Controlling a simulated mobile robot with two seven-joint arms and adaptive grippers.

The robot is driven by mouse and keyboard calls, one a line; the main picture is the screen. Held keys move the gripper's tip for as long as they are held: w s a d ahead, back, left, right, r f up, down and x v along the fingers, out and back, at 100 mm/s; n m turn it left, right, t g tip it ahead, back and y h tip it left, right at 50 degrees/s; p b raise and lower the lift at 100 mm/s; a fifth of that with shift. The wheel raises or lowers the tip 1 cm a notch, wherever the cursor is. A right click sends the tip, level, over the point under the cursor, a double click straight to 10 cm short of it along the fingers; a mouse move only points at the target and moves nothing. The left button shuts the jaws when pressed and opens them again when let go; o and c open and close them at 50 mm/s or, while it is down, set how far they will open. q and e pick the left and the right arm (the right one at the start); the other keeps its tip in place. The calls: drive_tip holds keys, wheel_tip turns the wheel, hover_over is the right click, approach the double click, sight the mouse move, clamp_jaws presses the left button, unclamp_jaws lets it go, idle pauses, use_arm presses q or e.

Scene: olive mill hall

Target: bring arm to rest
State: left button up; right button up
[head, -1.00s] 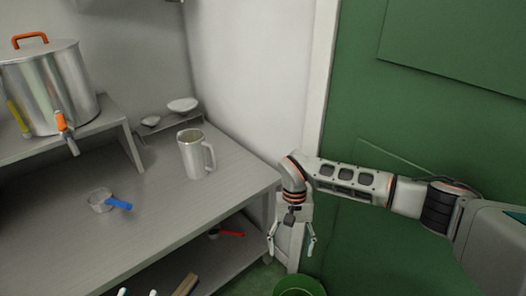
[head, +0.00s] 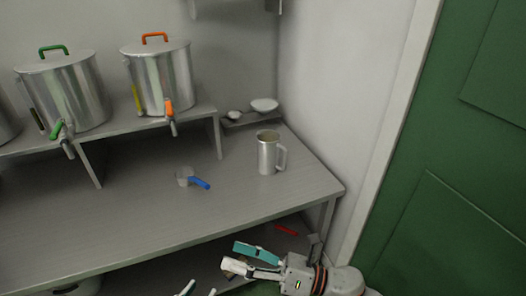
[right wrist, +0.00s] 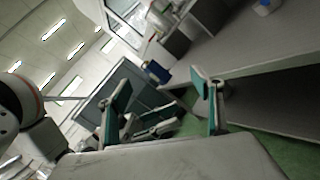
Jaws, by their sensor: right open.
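My right gripper (head: 240,258) comes in from the lower right in the head view, in front of the bench's lower shelf. Its two teal-padded fingers are apart and point left, with nothing seen between them. In the right wrist view its fingers (right wrist: 160,92) are spread, with a green floor and grey furniture beyond. Only the two pale fingertips of my left gripper (head: 199,290) show at the bottom edge of the head view; they are apart, and the rest of it is cut off.
A grey bench (head: 130,222) carries a metal jug (head: 268,155) and a cup with a blue handle (head: 198,183). Steel drums with taps (head: 160,80) stand on a raised shelf. A red-handled item (head: 287,230) lies below. A green door (head: 450,190) is at right.

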drive_tip(key=w+d+f+m+t+h+p, duration=0.25)
drive_tip(key=d+m+t+h, duration=0.7)
drive_tip(key=m, duration=1.25)
use_arm(q)
drive_tip(key=s+a+f+g+y+p, duration=0.1)
drive_tip(key=s+a+f+g+p, duration=0.1)
drive_tip(key=s+a+f, duration=0.3)
wheel_tip(320, 180, down, 5)
drive_tip(key=shift+s+r+g+y, duration=0.2)
drive_tip(key=shift+s+g+y, duration=0.25)
drive_tip(key=shift+s, duration=0.5)
use_arm(e)
drive_tip(key=s+d+f+m+g+h, duration=0.4)
drive_tip(key=s+d+f+m+h, duration=0.3)
drive_tip(key=s+d+f+m, duration=0.8)
drive_tip(key=shift+s+d+f+m, duration=0.15)
drive_tip(key=shift+d+m, duration=0.45)
drive_tip(key=shift+m, duration=0.5)
